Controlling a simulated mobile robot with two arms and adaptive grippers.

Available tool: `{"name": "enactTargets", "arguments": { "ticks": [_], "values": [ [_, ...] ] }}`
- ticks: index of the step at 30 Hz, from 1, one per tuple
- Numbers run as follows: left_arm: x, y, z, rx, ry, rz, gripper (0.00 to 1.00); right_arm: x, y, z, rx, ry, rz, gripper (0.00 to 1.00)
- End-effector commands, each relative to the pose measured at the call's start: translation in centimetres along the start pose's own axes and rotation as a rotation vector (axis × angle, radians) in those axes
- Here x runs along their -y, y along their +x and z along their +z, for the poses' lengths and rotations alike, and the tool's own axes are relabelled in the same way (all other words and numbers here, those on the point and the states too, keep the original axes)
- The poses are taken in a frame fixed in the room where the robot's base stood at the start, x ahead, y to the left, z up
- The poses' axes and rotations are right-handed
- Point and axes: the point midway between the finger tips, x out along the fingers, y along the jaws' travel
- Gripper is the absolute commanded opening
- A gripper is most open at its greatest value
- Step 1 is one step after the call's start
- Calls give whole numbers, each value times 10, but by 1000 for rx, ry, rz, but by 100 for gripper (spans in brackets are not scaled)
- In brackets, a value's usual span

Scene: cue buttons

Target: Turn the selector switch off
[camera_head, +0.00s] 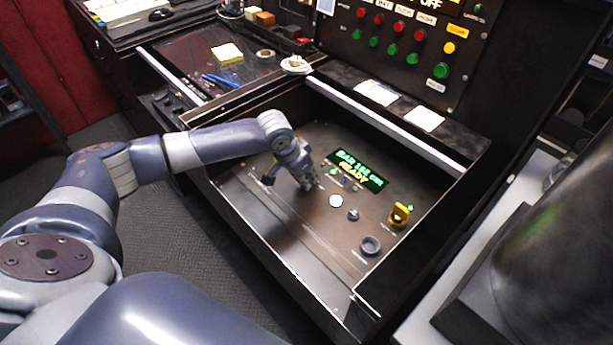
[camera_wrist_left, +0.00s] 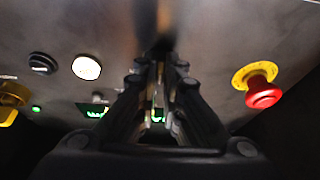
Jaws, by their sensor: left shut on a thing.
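My left gripper (camera_head: 308,186) reaches down onto the sloping control panel (camera_head: 262,215). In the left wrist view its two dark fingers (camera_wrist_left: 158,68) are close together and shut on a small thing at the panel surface. That thing sits where the selector switch would be, but the fingers and a dark shadow hide almost all of it. I cannot read the position of the switch. My right gripper is not in view.
A red mushroom button (camera_wrist_left: 263,93) stands close by. Raised walls border the panel.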

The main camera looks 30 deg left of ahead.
Motion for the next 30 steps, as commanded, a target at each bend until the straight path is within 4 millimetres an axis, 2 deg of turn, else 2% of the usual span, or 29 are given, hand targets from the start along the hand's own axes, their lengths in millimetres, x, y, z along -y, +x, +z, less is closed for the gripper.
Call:
{"name": "enactTargets", "arguments": {
  "ticks": [8, 21, 30],
  "values": [
    [-2, -5, -2, 3, -106, -41, 0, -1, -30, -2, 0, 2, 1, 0],
    [-4, -5, -2, 4, -446, -181, 0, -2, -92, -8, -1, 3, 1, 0],
    [-4, -2, -2, 3, -631, -259, 0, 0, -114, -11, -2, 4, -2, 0]
  ]
}}
